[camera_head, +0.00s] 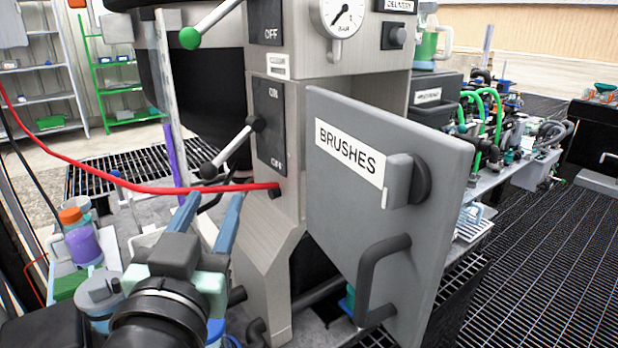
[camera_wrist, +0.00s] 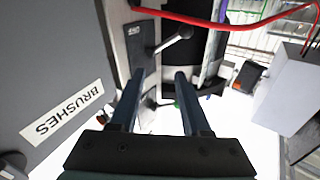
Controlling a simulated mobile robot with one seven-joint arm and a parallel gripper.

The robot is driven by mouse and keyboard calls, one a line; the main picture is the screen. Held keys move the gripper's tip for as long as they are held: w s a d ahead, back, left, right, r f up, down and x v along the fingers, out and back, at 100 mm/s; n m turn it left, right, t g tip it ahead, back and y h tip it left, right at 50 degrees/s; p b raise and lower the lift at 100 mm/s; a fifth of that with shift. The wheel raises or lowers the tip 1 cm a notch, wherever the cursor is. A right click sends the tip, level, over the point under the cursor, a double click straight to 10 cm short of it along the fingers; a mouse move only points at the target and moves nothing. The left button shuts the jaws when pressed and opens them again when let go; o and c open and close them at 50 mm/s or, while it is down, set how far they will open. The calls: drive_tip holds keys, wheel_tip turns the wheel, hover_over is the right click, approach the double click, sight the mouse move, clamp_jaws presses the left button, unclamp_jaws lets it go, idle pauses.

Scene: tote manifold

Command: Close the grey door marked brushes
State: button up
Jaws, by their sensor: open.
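The grey door (camera_head: 400,215) with the white BRUSHES label stands open, swung out from the front of the grey cabinet (camera_head: 268,190). It carries a dark round latch knob and a dark bar handle (camera_head: 370,275). In the wrist view the door (camera_wrist: 50,60) fills the left side, with its label tilted. My gripper (camera_head: 208,213) is open and empty, left of the door and in front of the cabinet. Its two blue fingers also show in the wrist view (camera_wrist: 158,98), apart from the door. The gripper does not touch the handle.
A red hose (camera_head: 130,186) crosses behind my gripper to the cabinet. Levers with black (camera_head: 209,170) and green (camera_head: 190,38) knobs stick out from the cabinet. Bottles (camera_head: 80,238) stand at the left. A bench with green hoses (camera_head: 485,115) stands behind the door; grated floor lies right.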

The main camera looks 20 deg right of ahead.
wheel_tip(320, 180, down, 3)
drive_tip(key=m+g+h+p, duration=0.2)
drive_tip(key=g+p, duration=0.2)
drive_tip(key=p, duration=0.1)
drive_tip(key=m+g+h+p, duration=0.75)
drive_tip(key=h+p, duration=0.25)
drive_tip(key=p, duration=0.5)
approach(360, 275)
drive_tip(key=p+x, duration=0.3)
drive_tip(key=x, duration=0.7)
drive_tip(key=shift+d, duration=0.3)
drive_tip(key=shift+c, duration=0.2)
clamp_jaws()
drive_tip(key=shift+w, duration=0.1)
